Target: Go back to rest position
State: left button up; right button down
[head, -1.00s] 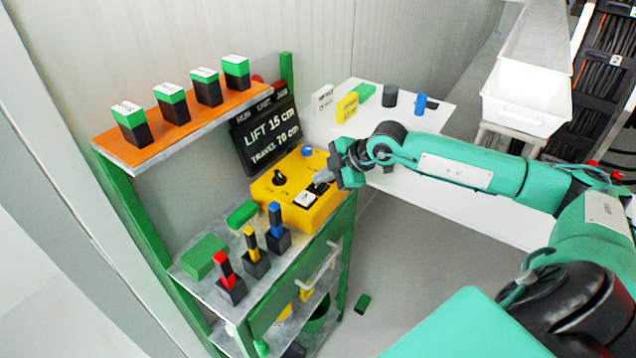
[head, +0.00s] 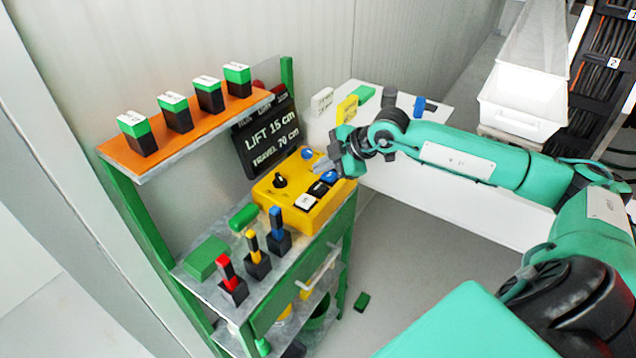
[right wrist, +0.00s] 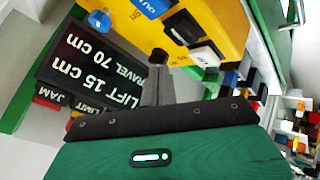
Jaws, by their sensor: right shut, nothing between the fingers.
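My right gripper (head: 322,168) is shut and empty. It hangs just above the back right part of the yellow control box (head: 318,212), apart from its black knob (head: 280,180) and white switch (head: 306,202). A blue button (head: 328,177) shows close to the fingers. In the right wrist view the grey fingers (right wrist: 160,92) point toward the yellow box (right wrist: 222,25), with the black display board (right wrist: 95,65) beside them. The board reads LIFT 15 cm, TRAVEL 70 cm. My left gripper is not in view.
The box stands on a green-framed bench with red, yellow and blue-topped pieces (head: 256,262) at its front. An orange shelf (head: 190,128) carries several green-black blocks. A white table (head: 440,175) with small parts lies under my right arm. The floor (head: 400,260) in front is mostly clear.

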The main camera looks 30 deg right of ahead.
notch_tip(320, 180, up, 2)
jog(key=shift+r+p, duration=0.2)
jog(key=shift+p, duration=0.2)
jog(key=shift+f, duration=0.1)
